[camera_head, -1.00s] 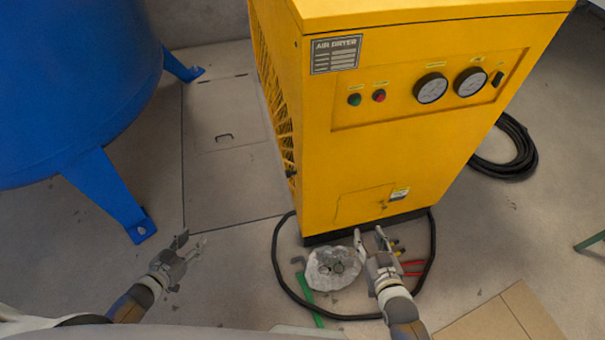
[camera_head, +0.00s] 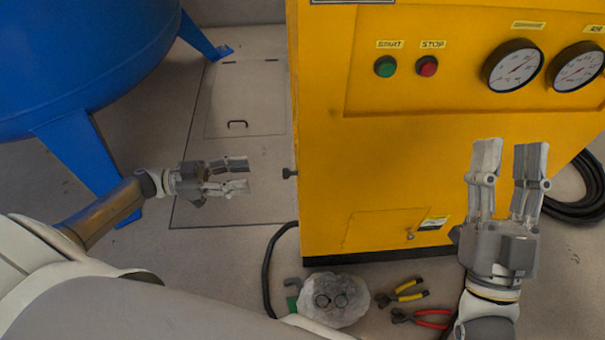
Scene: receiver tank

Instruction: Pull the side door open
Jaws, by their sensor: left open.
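The yellow air dryer cabinet (camera_head: 375,165) stands right of centre. Its left side is almost edge-on, so the face of a side door is hidden. A small dark handle (camera_head: 290,173) sticks out from that left edge. My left gripper (camera_head: 247,174) is open and empty, left of the handle at about its height in the picture. Its fingers point right toward the handle, with a visible gap between. My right gripper (camera_head: 510,150) is open and empty, in front of the cabinet's front panel with its fingers pointing up. I cannot tell its distance from the panel.
A blue tank (camera_head: 80,60) on legs stands at the left. A floor hatch (camera_head: 240,100) lies between tank and cabinet. Pliers (camera_head: 402,293), a crumpled pale bundle (camera_head: 350,312) and a black hose (camera_head: 268,262) lie on the floor before the cabinet.

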